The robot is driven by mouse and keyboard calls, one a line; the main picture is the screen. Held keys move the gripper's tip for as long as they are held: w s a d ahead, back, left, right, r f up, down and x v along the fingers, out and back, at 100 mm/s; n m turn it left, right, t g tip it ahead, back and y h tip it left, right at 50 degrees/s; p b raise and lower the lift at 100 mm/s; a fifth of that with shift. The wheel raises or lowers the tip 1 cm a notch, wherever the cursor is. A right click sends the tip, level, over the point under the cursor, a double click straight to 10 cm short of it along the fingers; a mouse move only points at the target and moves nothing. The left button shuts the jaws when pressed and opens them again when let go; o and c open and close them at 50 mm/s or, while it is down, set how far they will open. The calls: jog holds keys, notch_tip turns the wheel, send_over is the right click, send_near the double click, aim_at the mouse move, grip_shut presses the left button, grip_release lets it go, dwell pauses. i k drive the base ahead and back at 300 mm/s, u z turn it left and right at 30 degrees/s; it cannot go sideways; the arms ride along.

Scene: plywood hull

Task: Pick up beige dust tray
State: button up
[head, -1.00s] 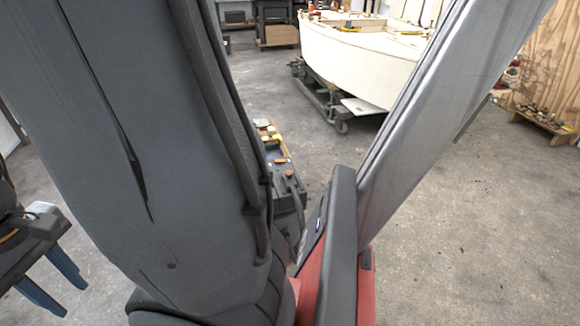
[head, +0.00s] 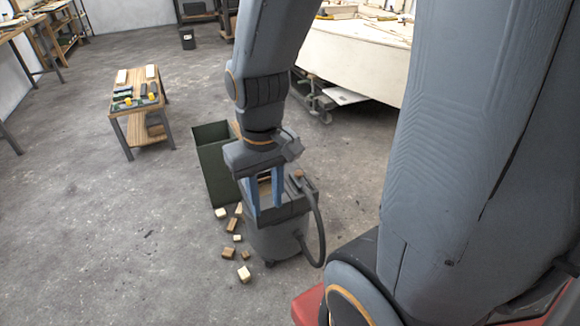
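My gripper (head: 267,211) points down over the grey shop vacuum (head: 272,240) in the middle of the head view. Its two blue fingers are apart, one on each side of a gap. A brown-beige surface (head: 265,188) shows in the gap, on or just above the vacuum's top. I cannot tell whether this is the beige dust tray, or whether the fingers touch it. My gripper's body and wrist hide most of the vacuum's top.
A tall dark green bin (head: 213,165) stands left of the vacuum. Several wood offcuts (head: 229,253) lie on the floor in front. A small wooden bench (head: 137,103) with tools stands further left. The white hull (head: 362,57) is behind.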

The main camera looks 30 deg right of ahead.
aim_at(265, 188)
jog(key=z, duration=0.2)
jog(key=i, duration=1)
